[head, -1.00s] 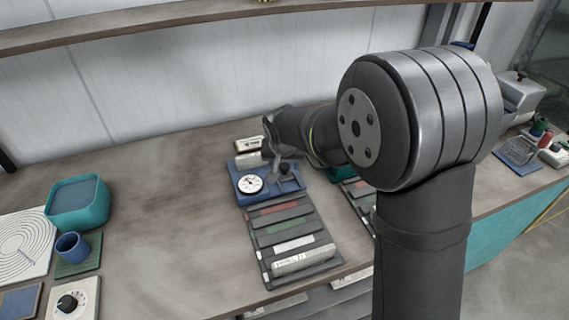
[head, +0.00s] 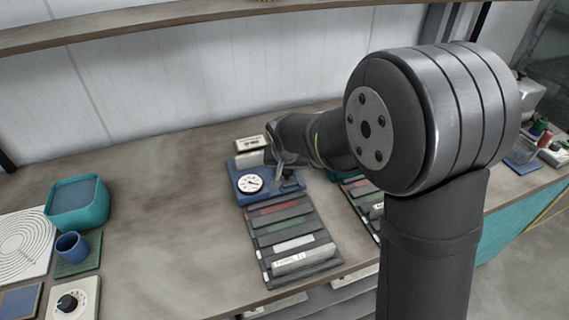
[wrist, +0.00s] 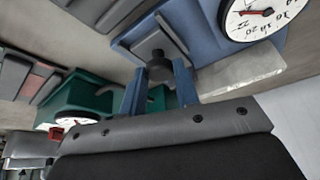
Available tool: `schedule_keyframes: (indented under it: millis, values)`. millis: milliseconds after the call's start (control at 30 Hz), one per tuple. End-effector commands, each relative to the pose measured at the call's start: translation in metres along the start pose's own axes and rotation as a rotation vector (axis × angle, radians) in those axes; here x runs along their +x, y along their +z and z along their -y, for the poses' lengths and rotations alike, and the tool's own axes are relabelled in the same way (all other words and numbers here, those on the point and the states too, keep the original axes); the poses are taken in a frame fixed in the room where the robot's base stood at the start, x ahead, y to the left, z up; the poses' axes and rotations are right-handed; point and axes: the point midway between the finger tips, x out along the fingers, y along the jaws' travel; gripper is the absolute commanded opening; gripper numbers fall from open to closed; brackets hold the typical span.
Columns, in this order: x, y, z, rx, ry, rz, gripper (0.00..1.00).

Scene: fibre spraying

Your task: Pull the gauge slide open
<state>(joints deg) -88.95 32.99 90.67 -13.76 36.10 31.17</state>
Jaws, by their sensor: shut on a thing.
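The gauge (head: 243,197) is a blue block with a round white dial (head: 250,183), standing on the table behind a rack of dark strips. In the wrist view the gauge's blue body (wrist: 205,38) is close in front of me. Its slide (wrist: 150,45) is a grey plate carrying a dark round knob (wrist: 159,72). My gripper (wrist: 160,84) has its two blue fingers shut on the knob, one on each side. In the head view my gripper (head: 283,178) is at the gauge's right side and hides part of it. How far the slide is out is hard to tell.
Dark strips with coloured and white labels (head: 293,243) lie in front of the gauge. A green gauge (wrist: 82,95) is beside it in the wrist view. A teal container (head: 78,203) and blue cup (head: 72,247) stand at left, with clear table between.

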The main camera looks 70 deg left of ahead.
Motion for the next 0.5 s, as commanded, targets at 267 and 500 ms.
schedule_keyframes:
  millis: [267, 500]
  values:
    - [-0.0033, 0.0088, -0.0040, -0.001, 0.002, 0.003, 0.00]
    - [-0.0032, 0.0092, -0.0042, -0.001, 0.002, 0.004, 0.50]
